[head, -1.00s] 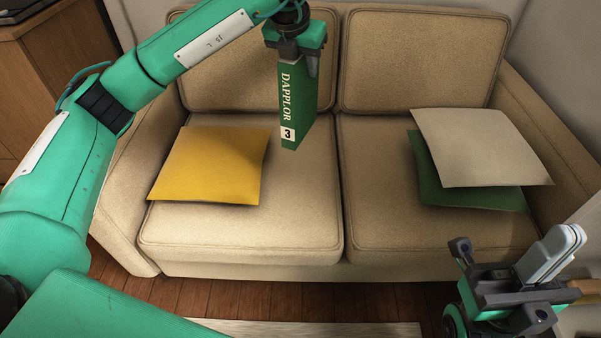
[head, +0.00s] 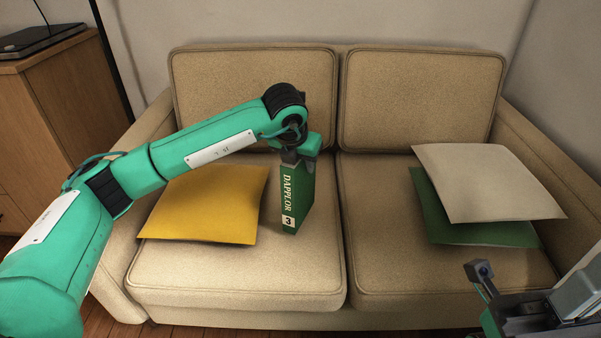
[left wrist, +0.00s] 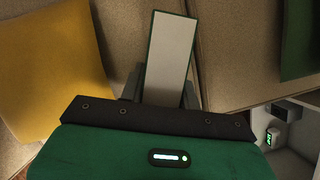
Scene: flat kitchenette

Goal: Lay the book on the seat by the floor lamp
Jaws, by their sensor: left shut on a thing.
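The green book (head: 297,199), marked DAPPLOR 3, is upright over the left seat cushion (head: 240,277) of the beige sofa. My left gripper (head: 299,158) is shut on its upper end from above. I cannot tell whether its lower end touches the seat. In the left wrist view the book (left wrist: 170,58) shows its pale page edge between the fingers. A dark pole (head: 111,60) stands behind the sofa's left end; it may be the floor lamp, its top out of view. My right gripper (head: 531,282) is at the lower right, its fingers apart and empty.
A yellow pillow (head: 203,207) lies on the left seat, just left of the book. A cream pillow (head: 488,183) overlaps a green pillow (head: 440,220) on the right seat. The front of the left seat is clear. A wooden cabinet (head: 60,115) stands at the left.

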